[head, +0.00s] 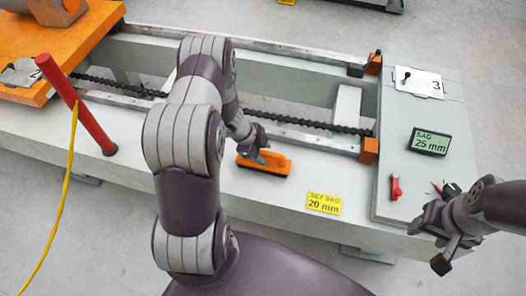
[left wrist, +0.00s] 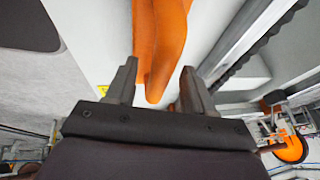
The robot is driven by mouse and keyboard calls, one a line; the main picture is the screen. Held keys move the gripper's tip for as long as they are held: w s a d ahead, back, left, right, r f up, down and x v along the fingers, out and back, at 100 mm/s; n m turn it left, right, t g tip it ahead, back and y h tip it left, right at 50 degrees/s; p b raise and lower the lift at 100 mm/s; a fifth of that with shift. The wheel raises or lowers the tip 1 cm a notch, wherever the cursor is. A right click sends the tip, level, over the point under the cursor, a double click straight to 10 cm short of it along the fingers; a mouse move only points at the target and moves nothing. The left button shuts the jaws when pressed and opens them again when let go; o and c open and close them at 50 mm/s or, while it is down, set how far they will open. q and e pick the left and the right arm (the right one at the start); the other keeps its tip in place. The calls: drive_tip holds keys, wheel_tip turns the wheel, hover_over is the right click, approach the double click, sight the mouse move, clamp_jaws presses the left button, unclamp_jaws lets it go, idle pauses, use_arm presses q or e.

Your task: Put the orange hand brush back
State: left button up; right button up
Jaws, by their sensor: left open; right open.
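The orange hand brush (head: 274,165) lies on the pale bench top, in front of the rail, with a dark strip along its lower edge. My left gripper (head: 254,152) is at the brush's left end and hides part of it. In the left wrist view the brush's orange handle (left wrist: 158,45) shows between the two spread fingers of my left gripper (left wrist: 157,82), with gaps beside it. The jaws are open. My right gripper (head: 430,240) is open and empty, off the bench's front right corner.
A yellow "SET SAG 20 mm" sign (head: 324,203) is right of the brush. A red post (head: 78,105) with a yellow cable stands at left. A chain (head: 300,122) runs between rails behind. A display (head: 429,142) and red-handled part (head: 395,187) are at right.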

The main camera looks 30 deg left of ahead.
use_arm(q)
drive_tip(key=p+v, duration=0.4)
drive_tip(key=v, duration=0.7)
drive_tip(key=w+d+r+n+t+y, duration=0.15)
drive_tip(key=w+r+n+y, duration=0.35)
drive_tip(key=r, duration=0.5)
drive_tip(key=s+d+r+n+g, duration=0.1)
drive_tip(key=s+d+r+n, duration=0.2)
drive_tip(key=s+d+n, duration=0.2)
drive_tip(key=s+d+r+n+g+h, duration=0.1)
drive_tip(key=s+d+n, duration=0.4)
drive_tip(key=s, duration=0.5)
wheel_tip(320, 180, up, 3)
drive_tip(key=shift+s+d+f+n+g, duration=0.25)
drive_tip(key=shift+d+n+g, duration=0.1)
drive_tip(key=shift+g, duration=0.3)
